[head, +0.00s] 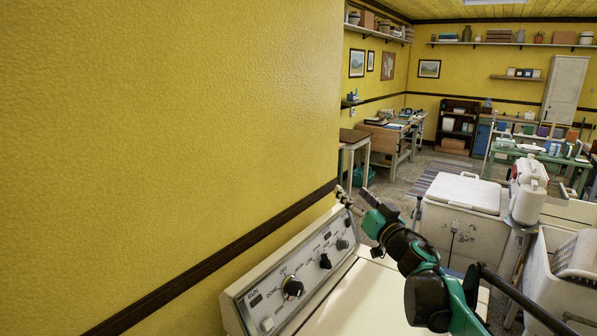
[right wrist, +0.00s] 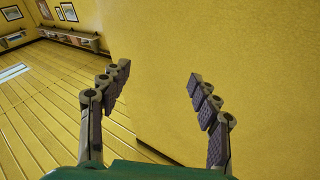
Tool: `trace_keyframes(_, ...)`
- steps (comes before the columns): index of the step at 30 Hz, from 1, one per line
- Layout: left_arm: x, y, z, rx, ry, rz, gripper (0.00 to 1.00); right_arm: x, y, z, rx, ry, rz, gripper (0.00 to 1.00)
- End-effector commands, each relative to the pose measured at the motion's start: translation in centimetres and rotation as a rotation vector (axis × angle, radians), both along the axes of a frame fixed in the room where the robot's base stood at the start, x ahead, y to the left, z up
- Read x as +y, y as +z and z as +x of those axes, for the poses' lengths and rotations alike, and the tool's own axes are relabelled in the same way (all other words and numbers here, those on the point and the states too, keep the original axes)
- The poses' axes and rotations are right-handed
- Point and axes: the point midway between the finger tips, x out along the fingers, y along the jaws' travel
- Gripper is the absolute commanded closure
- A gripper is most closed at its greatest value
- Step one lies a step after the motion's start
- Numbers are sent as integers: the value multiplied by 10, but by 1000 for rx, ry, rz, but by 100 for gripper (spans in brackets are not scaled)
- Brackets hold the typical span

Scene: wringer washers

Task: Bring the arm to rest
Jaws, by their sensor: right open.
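My right arm, green and black, comes in from the bottom right of the head view. Its gripper (head: 356,200) is above the far end of a white washer's control panel (head: 300,277), close to the yellow wall. In the right wrist view the two segmented fingers of the right gripper (right wrist: 158,82) are spread apart with nothing between them. Whether the gripper touches the panel cannot be told. My left gripper does not show in either view.
The washer top (head: 350,300) below the arm is bare. A white lidded washer (head: 463,192) and a white tub (head: 560,275) stand to the right. The yellow wall (head: 160,150) fills the left. Tables and shelves are at the back.

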Motion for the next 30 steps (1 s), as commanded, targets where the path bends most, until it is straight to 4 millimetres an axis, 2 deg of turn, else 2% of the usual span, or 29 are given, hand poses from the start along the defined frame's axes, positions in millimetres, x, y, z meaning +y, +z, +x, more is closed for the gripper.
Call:
trace_keyframes(1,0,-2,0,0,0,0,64,-16,3,-19,-7,-108,-7,38)
trace_keyframes(2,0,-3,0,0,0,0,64,-28,2,-30,0,-180,-17,38)
trace_keyframes(5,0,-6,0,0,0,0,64,-66,-21,-73,85,-390,-62,38)
trace_keyframes(7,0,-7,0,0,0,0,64,-85,-54,-110,198,-498,-107,38)
trace_keyframes(10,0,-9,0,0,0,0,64,-97,-114,-165,392,-572,-180,38)
trace_keyframes(13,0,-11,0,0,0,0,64,-94,-174,-218,586,-564,-254,38)
trace_keyframes(15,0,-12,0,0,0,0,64,-85,-213,-255,709,-522,-304,38)
trace_keyframes(18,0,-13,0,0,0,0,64,-68,-260,-301,852,-432,-368,38)
trace_keyframes(21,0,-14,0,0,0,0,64,-51,-293,-337,951,-338,-414,38)
trace_keyframes(25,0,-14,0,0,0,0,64,-37,-316,-364,1017,-254,-449,38)
trace_keyframes(30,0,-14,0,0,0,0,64,-32,-322,-372,1036,-226,-461,38)
